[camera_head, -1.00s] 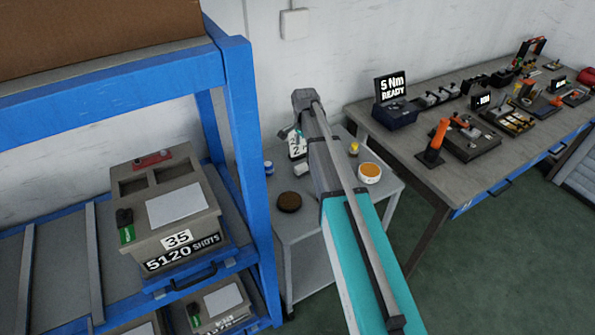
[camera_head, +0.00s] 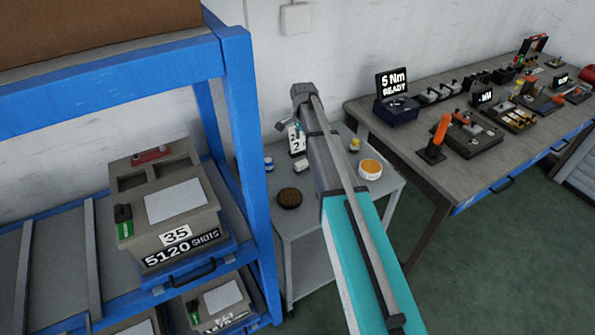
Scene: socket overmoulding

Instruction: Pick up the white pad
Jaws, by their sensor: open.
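A small white block (camera_head: 301,166) lies on the small grey side table (camera_head: 310,222), left of my arm; it may be the white pad, but it is too small to be sure. A flat white sheet (camera_head: 174,201) also lies on top of the grey box marked 35 on the blue rack. My gripper (camera_head: 282,126) is open, beyond and above the small white block, near an upright white number card (camera_head: 297,142). Its fingers are small and partly hidden by my arm. I see nothing between them.
The blue rack post (camera_head: 246,160) stands close on the left. A long workbench (camera_head: 420,165) with tools is on the right.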

